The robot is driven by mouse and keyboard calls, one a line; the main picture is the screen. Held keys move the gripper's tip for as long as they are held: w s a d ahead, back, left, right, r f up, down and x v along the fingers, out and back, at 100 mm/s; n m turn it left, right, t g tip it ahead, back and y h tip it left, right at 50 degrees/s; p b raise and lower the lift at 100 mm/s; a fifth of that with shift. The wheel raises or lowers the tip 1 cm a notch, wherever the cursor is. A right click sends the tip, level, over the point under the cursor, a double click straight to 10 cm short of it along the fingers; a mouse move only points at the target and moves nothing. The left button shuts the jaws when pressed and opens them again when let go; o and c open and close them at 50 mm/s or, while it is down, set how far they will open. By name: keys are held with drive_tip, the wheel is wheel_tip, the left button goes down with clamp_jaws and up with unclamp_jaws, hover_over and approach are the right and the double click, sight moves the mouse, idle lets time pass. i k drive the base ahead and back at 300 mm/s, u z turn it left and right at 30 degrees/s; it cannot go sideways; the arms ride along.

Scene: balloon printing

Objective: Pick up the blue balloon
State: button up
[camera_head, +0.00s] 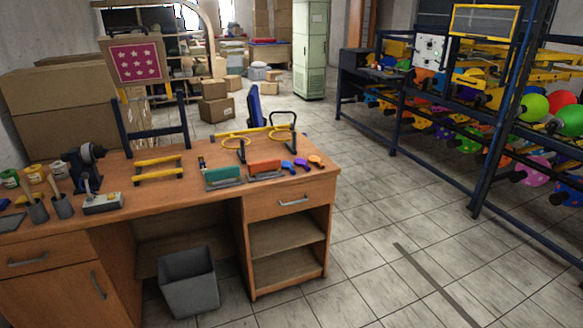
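Several small flat balloon-like items lie in a row at the right end of the wooden desk (215,196). One is blue (288,166), one is blue-violet (301,164) and the rightmost is orange (315,161). They are small, so I cannot tell for sure which one is the blue balloon. Inflated balloons in several colours hang on the dark blue rack at the right; a blue one (565,198) shows low at its right edge. My gripper is not in view.
A grey bin (188,281) stands under the desk. Tiled floor between desk and rack is mostly free. Cardboard boxes (215,104) stand behind.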

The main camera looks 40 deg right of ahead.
sight(285, 164)
drive_tip(key=u, duration=0.05)
drive_tip(key=i, duration=1)
